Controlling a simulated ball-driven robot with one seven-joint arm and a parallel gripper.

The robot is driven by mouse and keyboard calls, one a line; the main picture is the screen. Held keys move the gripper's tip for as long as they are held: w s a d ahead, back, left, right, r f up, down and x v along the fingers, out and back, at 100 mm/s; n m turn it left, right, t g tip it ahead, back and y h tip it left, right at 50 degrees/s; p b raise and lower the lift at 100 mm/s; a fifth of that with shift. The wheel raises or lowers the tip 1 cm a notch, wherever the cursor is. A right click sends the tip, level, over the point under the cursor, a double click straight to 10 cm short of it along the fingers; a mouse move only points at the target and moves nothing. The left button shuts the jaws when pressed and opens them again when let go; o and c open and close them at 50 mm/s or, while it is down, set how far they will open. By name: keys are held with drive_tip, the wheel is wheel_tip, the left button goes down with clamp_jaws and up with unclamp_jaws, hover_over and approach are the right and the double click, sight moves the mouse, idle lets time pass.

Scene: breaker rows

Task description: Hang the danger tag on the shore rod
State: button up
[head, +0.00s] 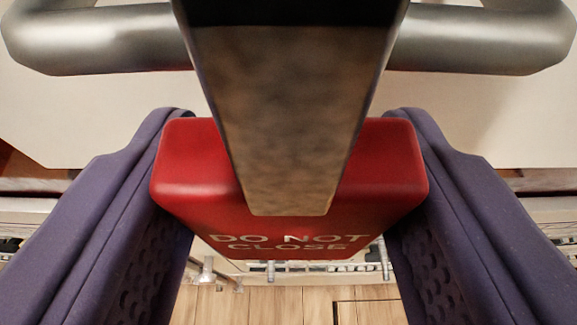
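The danger tag (390,180) is a red block with pale lettering that reads "DO NOT CLOSE". It sits in the middle of the head view between the two purple fingers of my gripper (290,190). Both fingers press against its sides, so my gripper is shut on it. A dark bar with a mottled brown face (285,120) crosses in front of the tag and hides its upper middle. I cannot tell whether this bar is part of the tag. I cannot make out the shore rod for certain.
A thick grey metal tube (100,40) runs across the top on both sides of the bar, with bent ends. A pale flat surface (70,110) lies behind it. Small metal fittings (205,272) and a wooden plank floor (265,305) show below the tag.

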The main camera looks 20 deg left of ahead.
drive_tip(key=o, duration=0.5)
drive_tip(key=shift+s, duration=0.1)
